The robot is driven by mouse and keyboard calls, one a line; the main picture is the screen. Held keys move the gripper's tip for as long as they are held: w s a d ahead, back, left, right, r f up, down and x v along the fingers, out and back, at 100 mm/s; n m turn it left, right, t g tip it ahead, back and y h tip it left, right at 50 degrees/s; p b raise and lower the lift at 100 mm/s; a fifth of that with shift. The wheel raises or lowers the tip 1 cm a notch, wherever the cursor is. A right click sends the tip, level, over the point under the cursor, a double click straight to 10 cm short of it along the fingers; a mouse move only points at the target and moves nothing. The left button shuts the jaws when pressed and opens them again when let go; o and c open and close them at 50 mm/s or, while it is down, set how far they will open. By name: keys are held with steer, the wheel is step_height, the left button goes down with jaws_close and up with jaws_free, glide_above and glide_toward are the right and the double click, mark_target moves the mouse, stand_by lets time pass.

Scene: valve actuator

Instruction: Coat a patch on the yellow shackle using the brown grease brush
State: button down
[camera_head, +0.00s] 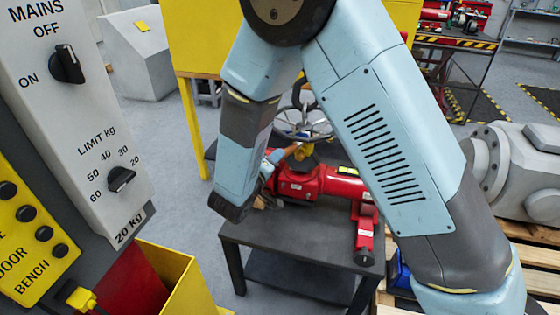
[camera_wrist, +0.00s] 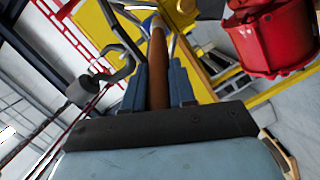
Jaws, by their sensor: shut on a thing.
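My gripper (camera_head: 273,162) is shut on the brown grease brush (camera_head: 286,152). In the wrist view the brush's long brown handle (camera_wrist: 158,70) stands between the two blue fingers (camera_wrist: 158,88) and points away from the gripper. The yellow shackle (camera_head: 305,152) is at the base of the grey handwheel, above the red actuator. In the head view the far end of the brush is close to the shackle; I cannot tell whether they touch. The bristles are not clear in either view. I cannot make out any grease patch on the shackle.
The red valve actuator (camera_head: 325,182) lies on a dark bench (camera_head: 300,238). The grey handwheel (camera_head: 303,122) rises behind the shackle. A control panel (camera_head: 75,110) stands at left, and a large grey valve body (camera_head: 530,165) at right. A grey hook (camera_wrist: 115,62) shows in the wrist view.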

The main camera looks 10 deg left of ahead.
steer(key=shift+w+a, duration=0.1)
steer(key=shift+a, duration=0.75)
steer(key=s, duration=0.6)
steer(key=shift+a, duration=0.2)
steer(key=v, duration=0.3)
steer(key=shift+d+f, duration=0.2)
steer(key=shift+d, duration=0.1)
stand_by(0.5)
